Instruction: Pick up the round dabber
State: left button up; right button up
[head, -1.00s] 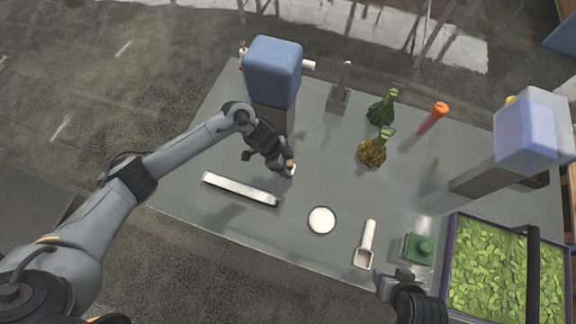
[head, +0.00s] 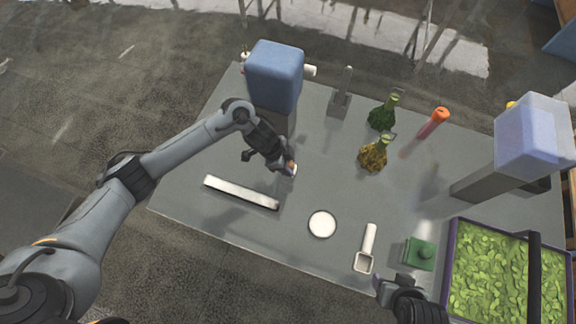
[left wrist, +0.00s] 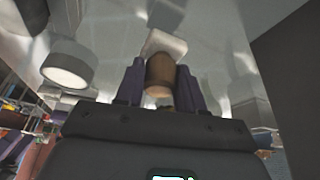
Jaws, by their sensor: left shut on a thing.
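The dabber has a brown cylindrical handle (left wrist: 159,75) and a pale end. In the head view a small brown and white part of it (head: 291,168) shows at my left gripper (head: 284,165). In the left wrist view, the purple fingers of my left gripper (left wrist: 160,82) are shut on the handle from both sides, with the pale end beyond them. I cannot tell whether the pale end touches the table. My right gripper (head: 382,284) is at the front edge of the table, and its jaws are too unclear to read.
The grey table (head: 330,180) holds a white-topped bar (head: 241,192), a round white dish (head: 322,224), a white scoop (head: 366,248), a green block (head: 419,254) and two flasks (head: 373,152). A blue-topped machine (head: 274,75) stands close behind my left gripper. A green-filled tray (head: 452,262) is at right.

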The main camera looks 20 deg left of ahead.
pick_arm(q)
notch_tip(320, 180, up, 2)
jog(key=shift+r, duration=0.1)
jog(key=s+d+r+p, duration=0.1)
jog(key=s+d+r, duration=0.5)
jog(key=d, duration=0.3)
jog(key=shift+s+r, duration=0.2)
jog(key=shift+s, duration=0.4)
jog(key=shift+d, duration=0.1)
jog(key=o, duration=0.4)
jog(key=c, duration=0.3)
